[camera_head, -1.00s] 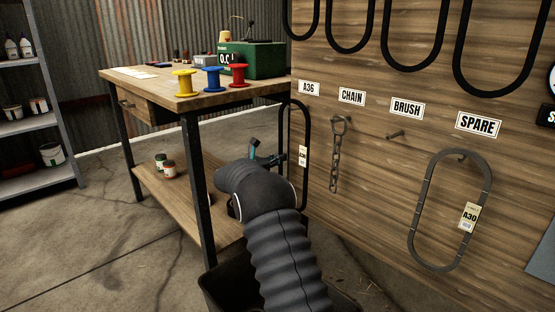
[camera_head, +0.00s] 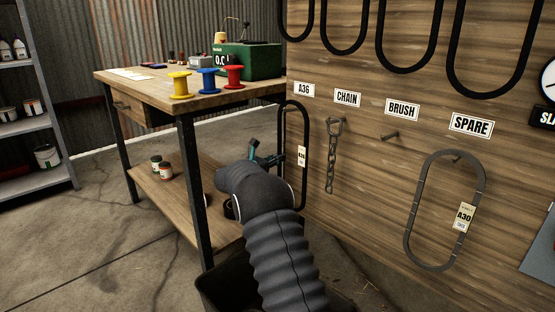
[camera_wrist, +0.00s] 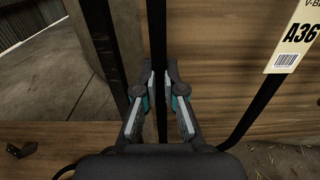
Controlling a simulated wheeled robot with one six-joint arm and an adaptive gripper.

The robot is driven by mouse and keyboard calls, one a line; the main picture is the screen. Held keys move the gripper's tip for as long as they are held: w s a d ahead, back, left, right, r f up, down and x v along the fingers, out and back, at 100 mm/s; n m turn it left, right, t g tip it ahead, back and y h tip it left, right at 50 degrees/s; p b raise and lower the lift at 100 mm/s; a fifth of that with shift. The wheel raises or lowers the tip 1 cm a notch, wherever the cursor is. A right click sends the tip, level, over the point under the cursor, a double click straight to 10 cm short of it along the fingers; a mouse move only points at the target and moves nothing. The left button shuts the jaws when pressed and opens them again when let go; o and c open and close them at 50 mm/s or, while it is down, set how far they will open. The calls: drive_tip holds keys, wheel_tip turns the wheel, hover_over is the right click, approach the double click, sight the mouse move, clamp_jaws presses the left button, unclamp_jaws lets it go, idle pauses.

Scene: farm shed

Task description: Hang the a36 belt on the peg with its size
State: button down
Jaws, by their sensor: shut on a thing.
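The A36 belt (camera_head: 307,132) is a long black loop, upright in front of the pegboard's left end, below the A36 sign (camera_head: 304,90). Its pale tag (camera_head: 302,156) reads A36 in the wrist view (camera_wrist: 296,38). My gripper (camera_head: 268,158) is shut on the belt's left strand; the wrist view shows the black strand (camera_wrist: 159,35) between the fingers (camera_wrist: 161,82). The belt's top lies just under the sign. I see no peg there, and cannot tell whether the loop is around one.
A chain (camera_head: 331,160) hangs under the CHAIN sign. The BRUSH peg (camera_head: 390,136) is bare. A grey A30 belt (camera_head: 413,215) hangs under SPARE. Several black belts hang above the signs. The workbench (camera_head: 145,82) stands close left of the belt; a dark bin (camera_head: 210,285) is below my arm.

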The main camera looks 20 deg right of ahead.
drive_tip(key=shift+f, duration=0.65)
